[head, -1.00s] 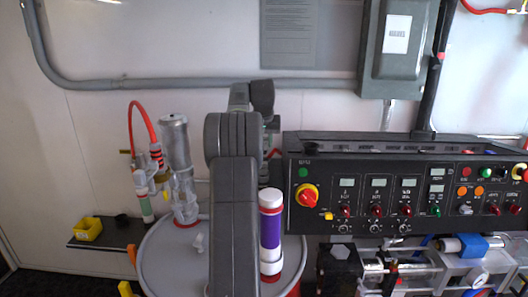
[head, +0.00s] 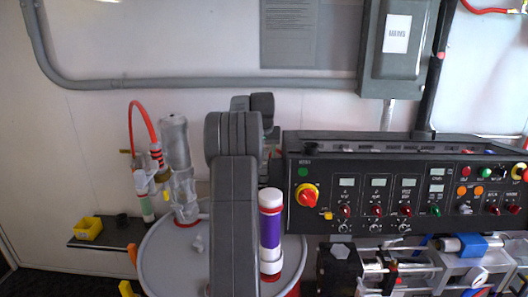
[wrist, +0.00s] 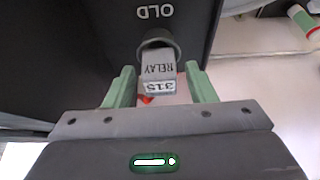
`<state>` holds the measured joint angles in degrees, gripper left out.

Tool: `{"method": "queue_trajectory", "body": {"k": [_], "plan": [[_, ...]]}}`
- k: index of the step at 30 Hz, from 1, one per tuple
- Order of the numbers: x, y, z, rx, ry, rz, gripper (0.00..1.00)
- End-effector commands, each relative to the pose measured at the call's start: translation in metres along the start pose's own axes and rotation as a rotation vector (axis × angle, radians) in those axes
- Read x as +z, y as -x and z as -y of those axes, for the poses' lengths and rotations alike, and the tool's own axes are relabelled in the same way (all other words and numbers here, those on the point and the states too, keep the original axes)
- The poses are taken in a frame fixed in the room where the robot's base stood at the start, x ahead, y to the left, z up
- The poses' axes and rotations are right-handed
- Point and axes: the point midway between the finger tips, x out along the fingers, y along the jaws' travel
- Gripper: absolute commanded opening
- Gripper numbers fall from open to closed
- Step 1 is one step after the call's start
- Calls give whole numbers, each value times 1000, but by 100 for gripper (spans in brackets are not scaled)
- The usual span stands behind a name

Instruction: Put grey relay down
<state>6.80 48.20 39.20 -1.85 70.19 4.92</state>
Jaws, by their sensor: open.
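The grey relay (wrist: 158,70), labelled "RELAY" and "315", shows in the wrist view between the two green fingers of my gripper (wrist: 157,80). The fingers are open, one on each side of it, with a gap visible on both sides. The relay's far end meets a round grey-green socket or ring (wrist: 157,43) on a dark panel (wrist: 90,50) marked "OLD". I cannot tell how deep it sits. In the head view my arm hides the gripper and the relay.
A white and purple cylinder (head: 271,235) stands on the drum top (head: 165,255), right beside my arm. A clear cylinder (head: 178,165) stands to the left. The black control panel (head: 400,185) fills the right side. A yellow bin (head: 88,229) sits on a dark shelf at left.

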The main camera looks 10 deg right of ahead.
Motion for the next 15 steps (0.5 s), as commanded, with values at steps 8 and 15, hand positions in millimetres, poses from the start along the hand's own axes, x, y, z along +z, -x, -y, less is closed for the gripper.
{"method": "queue_trajectory", "body": {"k": [8,15], "plan": [[-2,17,0,0,0,-5,50],[-2,69,0,0,0,-5,50]]}}
